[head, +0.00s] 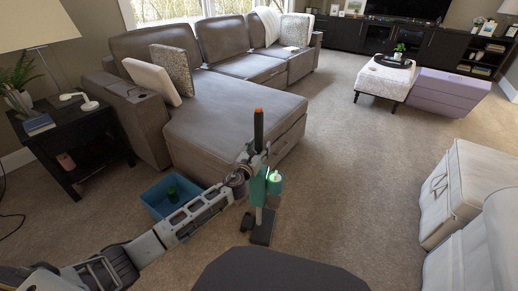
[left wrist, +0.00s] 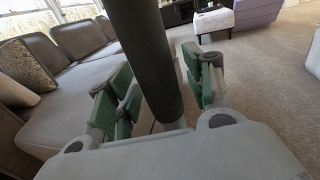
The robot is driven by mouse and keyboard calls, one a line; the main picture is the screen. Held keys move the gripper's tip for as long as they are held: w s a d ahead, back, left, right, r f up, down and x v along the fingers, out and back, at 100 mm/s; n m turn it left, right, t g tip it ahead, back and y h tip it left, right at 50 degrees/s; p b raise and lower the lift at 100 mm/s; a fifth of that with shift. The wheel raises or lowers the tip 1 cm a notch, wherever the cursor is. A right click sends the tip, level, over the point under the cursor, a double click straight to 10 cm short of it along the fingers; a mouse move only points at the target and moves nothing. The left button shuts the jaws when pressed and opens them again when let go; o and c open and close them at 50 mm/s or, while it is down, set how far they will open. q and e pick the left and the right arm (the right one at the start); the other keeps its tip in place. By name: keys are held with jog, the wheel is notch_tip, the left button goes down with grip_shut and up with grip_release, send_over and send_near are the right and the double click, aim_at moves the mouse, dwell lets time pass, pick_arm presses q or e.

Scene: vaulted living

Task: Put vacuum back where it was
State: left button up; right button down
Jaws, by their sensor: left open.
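The vacuum (head: 258,132) stands upright on the carpet in the middle of the head view. It has a dark handle with an orange tip, a teal body and a dark flat foot (head: 263,228). My left gripper (head: 260,172) is at its upper body. In the left wrist view, the vacuum's dark shaft (left wrist: 145,60) passes between the green-padded fingers of my left gripper (left wrist: 165,90). The fingers are apart, with gaps showing beside the shaft. The gripper hides part of the vacuum. My right gripper is not in view.
A grey sectional sofa (head: 235,115) stands just behind the vacuum. A blue bin (head: 155,200) with a green thing inside is on the floor beside my left arm. A dark side table (head: 60,140) is at left, and a white armchair (head: 470,200) at right. Open carpet lies between.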

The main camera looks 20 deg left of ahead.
pick_arm(q)
jog(key=shift+s+a+p, duration=0.15)
jog(key=shift+s+p, duration=0.2)
jog(key=shift+s, duration=0.85)
jog(key=shift+s+a+p, duration=0.1)
jog(key=shift+s+p, duration=0.2)
jog(key=shift+s, duration=1.65)
jog(key=shift+s+a+p, duration=0.15)
jog(key=shift+s+p, duration=0.15)
jog(key=shift+s, duration=0.4)
jog(key=s, duration=0.4)
jog(key=shift+s+a+r+p, duration=0.1)
jog(key=shift+s+a+p, duration=0.1)
jog(key=shift+p, duration=0.2)
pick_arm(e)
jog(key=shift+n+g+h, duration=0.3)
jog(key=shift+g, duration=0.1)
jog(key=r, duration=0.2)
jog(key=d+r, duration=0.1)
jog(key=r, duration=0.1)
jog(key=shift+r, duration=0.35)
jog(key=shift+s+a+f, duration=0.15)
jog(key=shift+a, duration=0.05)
